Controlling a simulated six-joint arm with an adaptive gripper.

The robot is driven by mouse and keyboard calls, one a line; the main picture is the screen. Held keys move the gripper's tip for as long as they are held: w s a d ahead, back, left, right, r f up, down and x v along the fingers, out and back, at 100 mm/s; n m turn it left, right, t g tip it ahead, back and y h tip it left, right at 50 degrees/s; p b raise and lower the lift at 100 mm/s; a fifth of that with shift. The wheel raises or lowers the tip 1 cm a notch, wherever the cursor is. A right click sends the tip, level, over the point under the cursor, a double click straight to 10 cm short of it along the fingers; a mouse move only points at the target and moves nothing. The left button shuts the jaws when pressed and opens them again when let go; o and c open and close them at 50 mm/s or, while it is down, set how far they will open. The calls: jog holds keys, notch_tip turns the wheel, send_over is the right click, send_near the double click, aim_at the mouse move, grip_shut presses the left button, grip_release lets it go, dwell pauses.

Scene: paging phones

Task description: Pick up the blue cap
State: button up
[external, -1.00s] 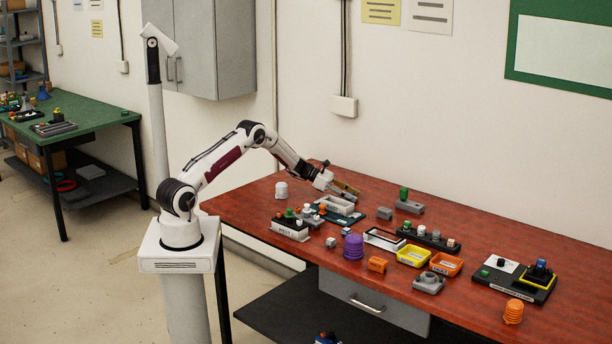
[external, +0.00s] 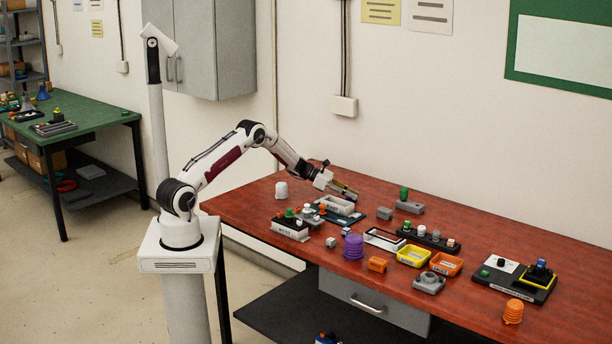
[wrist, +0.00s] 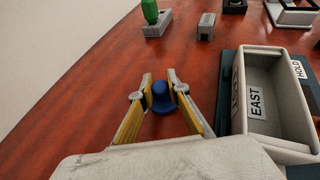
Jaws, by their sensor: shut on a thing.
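The blue cap (wrist: 162,97) is small and rounded with a wider lower rim; it stands between the fingertips in the wrist view. My gripper (wrist: 160,84) is shut on it, one finger on each side, just left of a grey tray. In the external view my gripper (external: 347,189) is low over the back of the red table, and I cannot make out the cap clearly there.
The grey tray labelled EAST (wrist: 237,90) stands close to the right finger on a dark teal plate. Ahead are a green knob (wrist: 150,11) on a grey block and another small grey block (wrist: 206,26). The table left of my gripper is clear.

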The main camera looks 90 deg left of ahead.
jog(key=shift+r, duration=4.9)
